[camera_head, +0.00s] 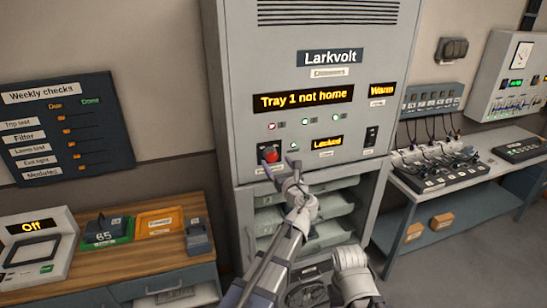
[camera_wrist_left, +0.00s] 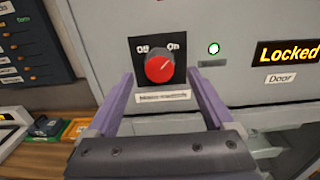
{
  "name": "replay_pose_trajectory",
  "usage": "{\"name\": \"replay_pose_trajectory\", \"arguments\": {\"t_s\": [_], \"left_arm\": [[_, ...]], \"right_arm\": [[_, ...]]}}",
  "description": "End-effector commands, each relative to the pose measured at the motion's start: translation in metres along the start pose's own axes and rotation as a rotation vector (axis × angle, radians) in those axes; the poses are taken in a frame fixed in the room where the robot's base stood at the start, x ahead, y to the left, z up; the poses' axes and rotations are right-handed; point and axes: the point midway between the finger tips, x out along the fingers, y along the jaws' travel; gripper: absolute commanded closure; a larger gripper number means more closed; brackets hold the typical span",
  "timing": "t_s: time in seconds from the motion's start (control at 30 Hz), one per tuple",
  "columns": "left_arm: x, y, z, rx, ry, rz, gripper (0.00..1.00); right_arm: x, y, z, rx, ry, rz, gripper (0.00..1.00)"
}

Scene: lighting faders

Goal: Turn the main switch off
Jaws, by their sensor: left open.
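A red round knob (camera_head: 270,155) sits on a dark plate low on the left of the grey cabinet's front panel. In the left wrist view the knob (camera_wrist_left: 159,69) stands between the words Off and On, and its white pointer line leans up and right, toward On. The label under it is too blurred to read. My left gripper (camera_head: 281,168) is open in front of the knob; in the left wrist view its two purple fingers are to either side of the knob, with nothing held. I cannot tell whether they touch the panel.
The cabinet display (camera_head: 303,99) reads "Tray 1 not home"; another display (camera_head: 328,142) reads "Locked". A black rocker switch (camera_head: 371,136) is on the panel's right. Open shelves with trays (camera_head: 335,205) lie below. A wooden counter (camera_head: 175,245) stands left, a bench (camera_head: 460,190) right.

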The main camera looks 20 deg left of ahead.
Motion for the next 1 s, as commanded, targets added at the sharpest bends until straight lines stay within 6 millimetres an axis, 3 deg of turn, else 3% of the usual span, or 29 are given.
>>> {"name": "replay_pose_trajectory", "arguments": {"t_s": [0.23,0.57,1.0], "left_arm": [[0.040,-0.001,0.000,-0.001,0.000,0.002,0.13],[0.047,0.000,0.000,-0.002,0.001,0.000,0.13],[0.047,0.000,0.000,-0.002,0.001,0.000,0.60]], "right_arm": [[0.000,0.000,0.000,0.000,0.000,0.000,0.50],[0.000,0.000,0.000,0.000,0.000,0.000,0.50],[0.000,0.000,0.000,0.000,0.000,0.000,0.50]]}}
